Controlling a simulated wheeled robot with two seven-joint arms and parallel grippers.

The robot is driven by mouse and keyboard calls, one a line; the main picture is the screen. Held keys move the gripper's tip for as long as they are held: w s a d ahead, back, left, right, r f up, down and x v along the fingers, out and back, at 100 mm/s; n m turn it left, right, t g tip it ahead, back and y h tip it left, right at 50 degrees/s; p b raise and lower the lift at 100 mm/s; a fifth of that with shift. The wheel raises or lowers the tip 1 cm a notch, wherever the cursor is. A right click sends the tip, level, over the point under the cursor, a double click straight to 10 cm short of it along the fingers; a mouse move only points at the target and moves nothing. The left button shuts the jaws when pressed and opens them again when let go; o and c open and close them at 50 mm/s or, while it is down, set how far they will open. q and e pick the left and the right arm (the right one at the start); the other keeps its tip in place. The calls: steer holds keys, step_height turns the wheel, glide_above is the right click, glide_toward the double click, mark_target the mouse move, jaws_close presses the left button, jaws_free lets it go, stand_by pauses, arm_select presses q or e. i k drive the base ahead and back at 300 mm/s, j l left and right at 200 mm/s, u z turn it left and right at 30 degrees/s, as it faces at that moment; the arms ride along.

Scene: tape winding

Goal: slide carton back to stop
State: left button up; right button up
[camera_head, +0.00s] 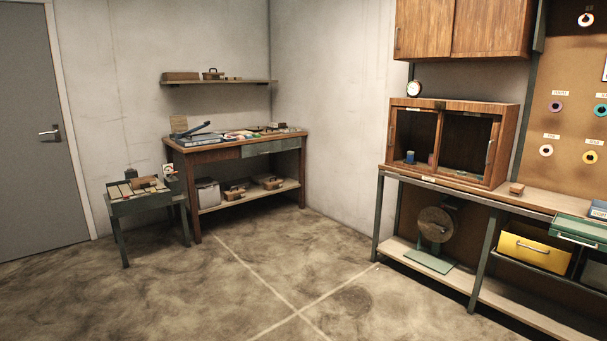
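A small brown box that looks like a carton (144,183) lies on the tray top of a low green stand (148,205) at the left. Other light pieces lie around it, too small to make out. I cannot tell whether this is the task's carton, and I cannot make out a stop. Another flat brown box (181,76) sits on the wall shelf (228,83). Neither of my grippers is in view.
A wooden workbench (225,155) with papers and tools stands behind the stand. The middle floor (270,270) is clear.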

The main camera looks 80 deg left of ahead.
mark_target(142, 183)
steer(key=u, duration=3.8)
steer(key=i+z, duration=0.2)
steer(key=i, duration=3.8)
steer(key=i+u, duration=0.15)
steer(key=i, duration=0.3)
steer(key=i+l+u, duration=0.2)
steer(key=i, duration=0.25)
steer(key=i+l+u, duration=0.15)
steer(key=i, duration=0.3)
